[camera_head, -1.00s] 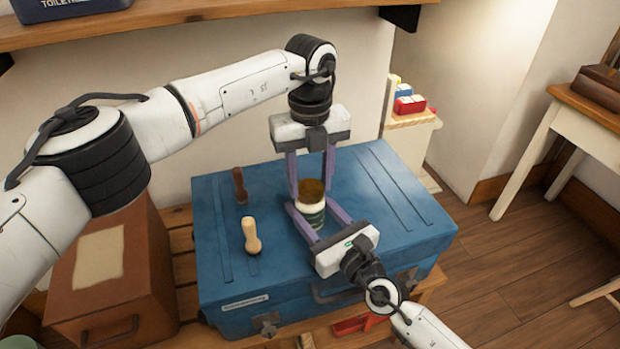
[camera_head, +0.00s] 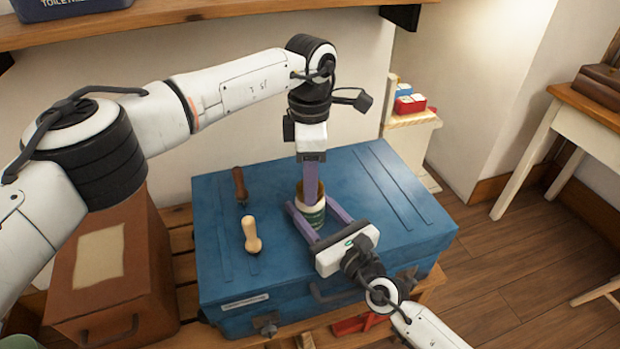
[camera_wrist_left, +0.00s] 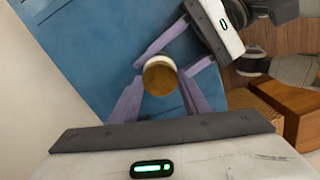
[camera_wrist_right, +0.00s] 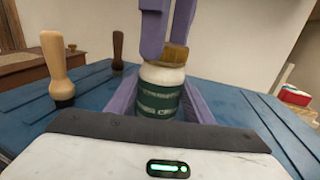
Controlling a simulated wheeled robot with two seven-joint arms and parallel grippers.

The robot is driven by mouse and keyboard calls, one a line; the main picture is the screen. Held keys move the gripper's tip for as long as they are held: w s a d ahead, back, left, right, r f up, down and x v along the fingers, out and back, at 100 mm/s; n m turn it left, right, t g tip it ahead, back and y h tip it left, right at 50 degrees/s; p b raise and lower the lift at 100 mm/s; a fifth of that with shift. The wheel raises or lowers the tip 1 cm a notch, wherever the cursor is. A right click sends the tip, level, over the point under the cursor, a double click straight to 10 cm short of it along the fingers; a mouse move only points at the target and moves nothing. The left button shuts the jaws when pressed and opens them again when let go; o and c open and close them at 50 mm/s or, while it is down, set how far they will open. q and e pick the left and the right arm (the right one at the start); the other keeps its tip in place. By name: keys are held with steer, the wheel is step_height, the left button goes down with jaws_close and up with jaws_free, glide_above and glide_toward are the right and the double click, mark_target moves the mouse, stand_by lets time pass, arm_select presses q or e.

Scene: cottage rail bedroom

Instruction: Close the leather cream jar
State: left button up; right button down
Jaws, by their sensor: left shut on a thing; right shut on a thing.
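The leather cream jar (camera_wrist_right: 158,92) is white with a dark green label and stands upright on the blue trunk. Its amber-brown lid (camera_wrist_left: 160,77) sits on top of it, and the right wrist view shows the lid slightly tilted. My left gripper (camera_head: 310,190) reaches down from above and is shut on the lid; it also shows in the right wrist view (camera_wrist_right: 163,55). My right gripper (camera_head: 314,215) comes from the front, low over the trunk, and is shut on the jar's body.
The blue trunk (camera_head: 390,215) has free room to the right. A light-handled brush (camera_head: 251,234) and a dark-handled tool (camera_head: 240,185) stand left of the jar. A brown box (camera_head: 110,270) is at left, a shelf (camera_head: 200,18) above, and small red and blue boxes (camera_head: 408,103) behind.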

arm_select(q)
steer(key=o, duration=1.3)
steer(key=shift+c, duration=0.2)
steer(key=shift+r, duration=0.15)
step_height(320, 180, up, 12)
arm_select(e)
steer(key=c, duration=0.8)
jaws_free()
steer(key=v, duration=1)
steer(key=shift+s, duration=0.1)
